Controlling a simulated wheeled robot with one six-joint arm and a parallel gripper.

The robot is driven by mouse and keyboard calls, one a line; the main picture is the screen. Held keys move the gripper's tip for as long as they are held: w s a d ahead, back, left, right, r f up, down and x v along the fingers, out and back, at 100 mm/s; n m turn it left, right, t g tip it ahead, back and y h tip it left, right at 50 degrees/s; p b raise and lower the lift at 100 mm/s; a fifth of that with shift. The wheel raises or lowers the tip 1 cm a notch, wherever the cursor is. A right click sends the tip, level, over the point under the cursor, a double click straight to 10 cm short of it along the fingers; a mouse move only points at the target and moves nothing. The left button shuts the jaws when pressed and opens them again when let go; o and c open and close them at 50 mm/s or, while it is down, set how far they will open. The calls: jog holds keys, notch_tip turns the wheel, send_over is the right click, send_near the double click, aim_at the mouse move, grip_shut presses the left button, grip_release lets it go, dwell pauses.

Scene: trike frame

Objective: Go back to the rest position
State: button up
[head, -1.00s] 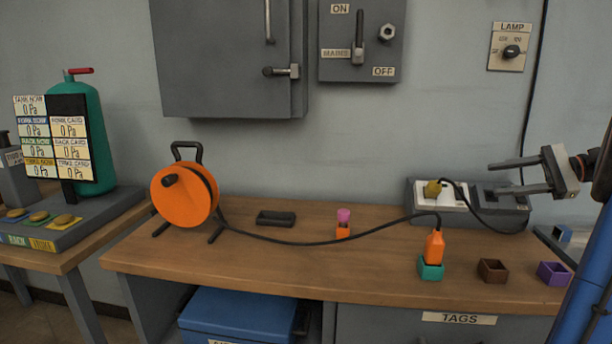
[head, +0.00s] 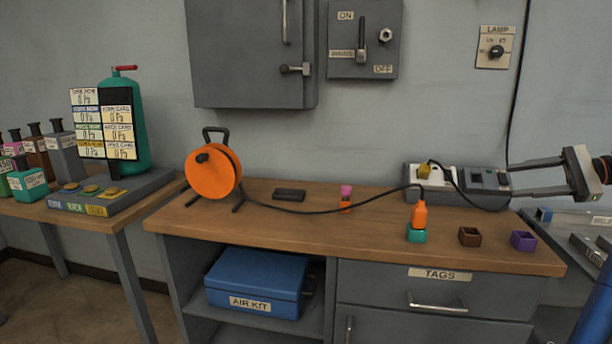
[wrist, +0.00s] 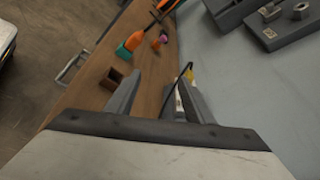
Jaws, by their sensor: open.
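My gripper (head: 537,178) is at the right of the head view, beside the right end of the grey socket box (head: 489,184). Its two fingers point left and stand apart with nothing between them. In the wrist view my gripper (wrist: 157,100) also shows its fingers spread and empty. In the head view the fingertips overlap the box's right edge; I cannot tell whether they touch it. A yellow plug (head: 424,171) sits in the white socket part of the box with a black cable at it.
The wooden bench (head: 330,228) holds an orange cable reel (head: 213,175), a black block (head: 289,195), an orange connector (head: 419,214) in a teal cup (head: 416,235), a brown cup (head: 469,236) and a purple cup (head: 523,240). A blue air kit box (head: 258,280) is on the shelf below.

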jog(key=s+a+f+n+g+h, duration=0.2)
jog(key=a+f, duration=0.1)
jog(key=a, duration=0.5)
jog(key=s+a+f+n+g+h, duration=0.1)
jog(key=s+a+f+h, duration=0.15)
jog(key=a, duration=0.55)
jog(key=s+a+f+n+g+h, duration=0.1)
jog(key=s+a+f+n+g, duration=0.15)
jog(key=a, duration=0.55)
jog(key=s+a+f+n+t+h, duration=0.1)
jog(key=s+a+f+n+h, duration=0.2)
jog(key=s+f+n, duration=0.2)
jog(key=s+a+f+n+t+h, duration=0.1)
jog(key=s+a+f+n+h, duration=0.2)
jog(key=s+f, duration=0.6)
jog(key=shift+s+a+n+t+h, duration=0.35)
jog(key=shift+s+n+h, duration=0.2)
jog(key=shift+s+n, duration=0.75)
jog(key=shift+s, duration=0.1)
